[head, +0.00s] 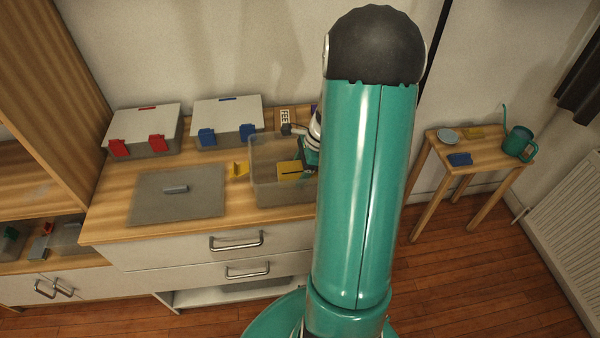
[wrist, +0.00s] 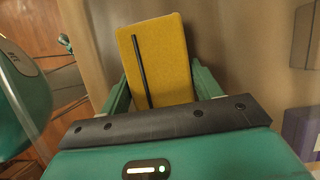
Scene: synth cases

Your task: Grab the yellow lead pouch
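The yellow lead pouch (wrist: 165,60), a flat yellow rectangle with a dark strip, fills the space between my gripper's two green fingers (wrist: 160,80) in the wrist view. Both fingers meet its side edges, so my gripper looks shut on it. In the head view the pouch (head: 289,172) shows at the clear bin (head: 262,190), seen through or over its wall. My gripper (head: 308,165) is at the pouch's right end there, partly hidden by my arm. I cannot tell whether the pouch touches the bin's floor.
A grey mat (head: 150,208) with a small grey block lies left of the bin, with a yellow piece (head: 238,170) between. Two lidded boxes, with red (head: 148,115) and blue (head: 225,110) latches, stand behind. A small side table (head: 450,165) is at right.

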